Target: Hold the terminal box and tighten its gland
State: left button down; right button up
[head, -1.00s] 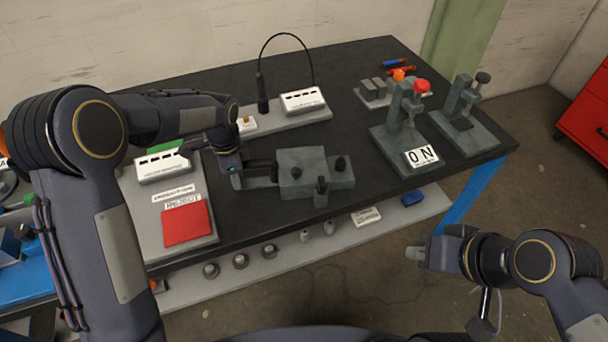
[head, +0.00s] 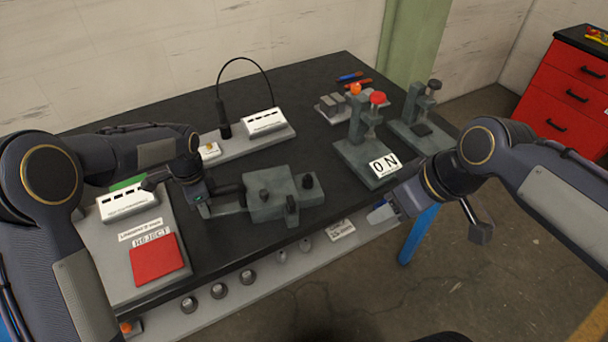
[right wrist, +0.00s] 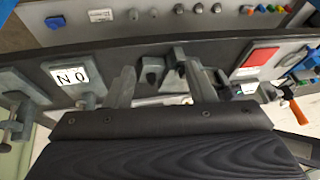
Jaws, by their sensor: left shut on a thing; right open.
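A grey block-like piece, apparently the terminal box (head: 270,192), sits near the middle of the dark table in the head view. My right gripper (head: 382,212) is open and empty, by the table's front right edge, apart from the box. In the right wrist view its fingers (right wrist: 163,88) are spread, with grey fittings beyond them.
A grey stand with the ON sign (head: 384,164) and red and orange knobs is right of the box. A tray with a red reject pad (head: 157,258) is at left. A lower shelf (head: 250,293) holds several small parts.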

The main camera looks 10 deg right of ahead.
jog(key=w+a+r+n+g+h, duration=0.1)
jog(key=w+a+n+g, duration=0.1)
jog(key=w+n, duration=0.85)
jog(key=n+g+h, duration=0.2)
jog(key=n+h, duration=0.1)
jog(key=n, duration=0.4)
send_over(308, 176)
notch_tip(308, 176, down, 4)
jog(key=shift+m, duration=0.35)
notch_tip(308, 176, down, 12)
jog(key=shift+r, duration=0.25)
jog(key=c, duration=1)
